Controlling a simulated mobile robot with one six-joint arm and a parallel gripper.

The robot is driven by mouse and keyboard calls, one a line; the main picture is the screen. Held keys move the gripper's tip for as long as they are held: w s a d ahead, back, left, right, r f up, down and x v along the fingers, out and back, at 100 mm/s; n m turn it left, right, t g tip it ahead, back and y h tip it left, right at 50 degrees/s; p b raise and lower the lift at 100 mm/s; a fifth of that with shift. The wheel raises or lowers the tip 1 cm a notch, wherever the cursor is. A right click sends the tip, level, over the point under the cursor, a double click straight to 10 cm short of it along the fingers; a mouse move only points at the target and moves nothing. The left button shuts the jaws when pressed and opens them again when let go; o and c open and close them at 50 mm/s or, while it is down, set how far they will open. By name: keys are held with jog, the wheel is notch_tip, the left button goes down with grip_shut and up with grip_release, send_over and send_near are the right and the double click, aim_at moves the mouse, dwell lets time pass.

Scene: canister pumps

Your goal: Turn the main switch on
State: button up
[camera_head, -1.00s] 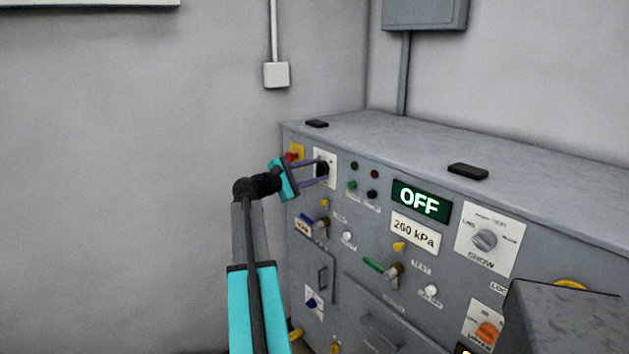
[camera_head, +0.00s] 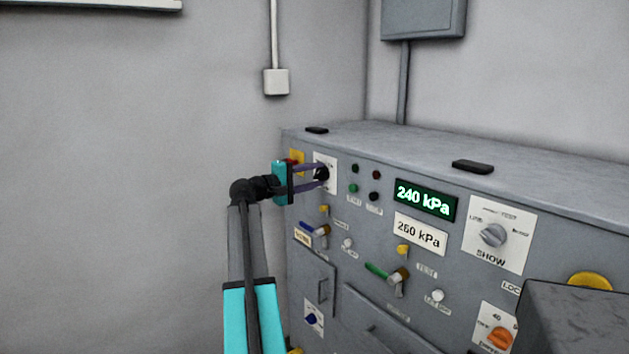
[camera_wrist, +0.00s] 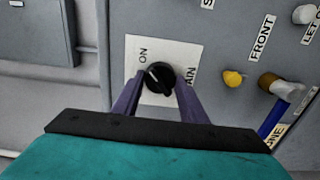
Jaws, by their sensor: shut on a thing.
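The main switch (camera_head: 321,173) is a black rotary knob on a white plate at the upper left of the grey panel. In the wrist view the knob (camera_wrist: 159,77) sits between the two purple fingers, with "ON" and part of "MAIN" readable on the plate. Its pale pointer line lies towards the "ON" side. My gripper (camera_head: 320,173) is shut on the knob, a finger on each side. The green display (camera_head: 425,200) reads "240 kPa".
A red and yellow switch (camera_head: 295,160) is close beside my gripper on the left. Lamps, small valves and a "SHOW" selector (camera_head: 492,234) are on the panel. A dark block (camera_head: 575,325) fills the lower right. The wall side at left is clear.

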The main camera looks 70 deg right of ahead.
dwell(0.3)
jog(key=o, duration=1.1)
jog(key=shift+c, duration=0.2)
jog(key=shift+w+a, duration=0.1)
jog(key=v, duration=1.3)
jog(key=shift+a, duration=0.25)
jog(key=shift+w, duration=0.15)
